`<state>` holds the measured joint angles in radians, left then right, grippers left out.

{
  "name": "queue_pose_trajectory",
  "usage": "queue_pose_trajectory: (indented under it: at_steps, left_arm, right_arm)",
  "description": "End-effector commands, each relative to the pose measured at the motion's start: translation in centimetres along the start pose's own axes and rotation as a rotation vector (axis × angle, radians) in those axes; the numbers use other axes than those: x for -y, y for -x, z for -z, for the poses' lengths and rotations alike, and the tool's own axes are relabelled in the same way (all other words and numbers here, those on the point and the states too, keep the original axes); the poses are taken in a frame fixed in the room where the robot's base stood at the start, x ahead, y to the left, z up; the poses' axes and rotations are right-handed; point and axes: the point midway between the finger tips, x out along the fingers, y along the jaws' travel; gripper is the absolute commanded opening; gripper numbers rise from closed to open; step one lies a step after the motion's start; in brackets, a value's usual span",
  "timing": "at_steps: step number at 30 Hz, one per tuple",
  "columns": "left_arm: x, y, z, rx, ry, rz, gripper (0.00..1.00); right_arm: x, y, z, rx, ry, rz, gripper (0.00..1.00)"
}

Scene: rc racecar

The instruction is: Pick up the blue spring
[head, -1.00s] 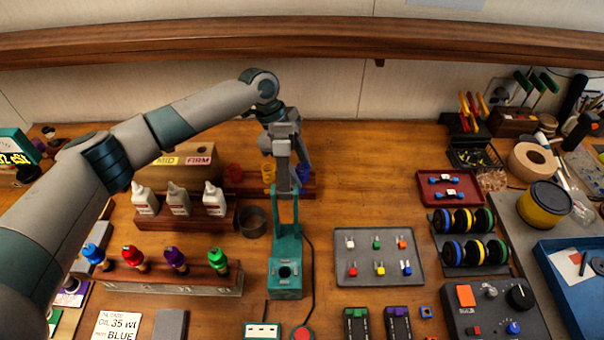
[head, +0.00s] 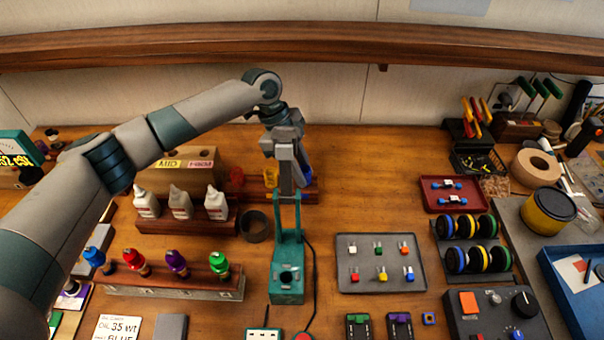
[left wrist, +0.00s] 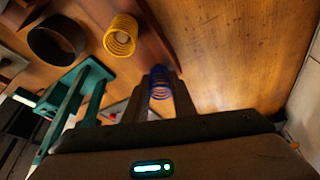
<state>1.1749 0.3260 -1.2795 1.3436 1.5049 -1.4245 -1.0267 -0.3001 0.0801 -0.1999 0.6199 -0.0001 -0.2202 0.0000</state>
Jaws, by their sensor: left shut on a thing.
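The blue spring (left wrist: 160,84) shows between the two fingers of my left gripper (left wrist: 162,82) in the left wrist view. The gripper is shut on it. In the head view my left gripper (head: 290,188) points down at the right end of the wooden spring rack (head: 313,190), and the blue spring is mostly hidden behind it. I cannot tell whether the spring is clear of the rack. A yellow spring (left wrist: 120,36) stands beside it, and it also shows in the head view (head: 270,177). A red spring (head: 236,176) stands further left. My right gripper is not in view.
A teal press stand (head: 287,280) is just in front of my left gripper, with a dark ring (head: 254,226) beside it. White bottles (head: 181,203) stand at left. A grey tray (head: 381,284) of small colored parts lies at right. The wood behind the rack is clear.

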Motion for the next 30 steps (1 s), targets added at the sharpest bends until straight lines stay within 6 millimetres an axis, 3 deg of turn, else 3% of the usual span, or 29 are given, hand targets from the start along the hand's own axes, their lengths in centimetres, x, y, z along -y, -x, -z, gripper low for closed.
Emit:
queue_pose_trajectory:
  at_steps: [8, 21, 30]
  left_arm:
    - [0.1, 3.5, 1.5, -0.001, -0.004, 0.004, 0.03]
    - [0.1, 12.4, 5.2, 0.001, -0.003, 0.003, 0.03]
    - [0.0, 15.5, 6.4, 0.0, -0.001, 0.001, 0.03]
  right_arm:
    - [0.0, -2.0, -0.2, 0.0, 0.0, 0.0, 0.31]
    - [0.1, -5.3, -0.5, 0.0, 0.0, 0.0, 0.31]
    - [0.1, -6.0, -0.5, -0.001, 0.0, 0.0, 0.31]
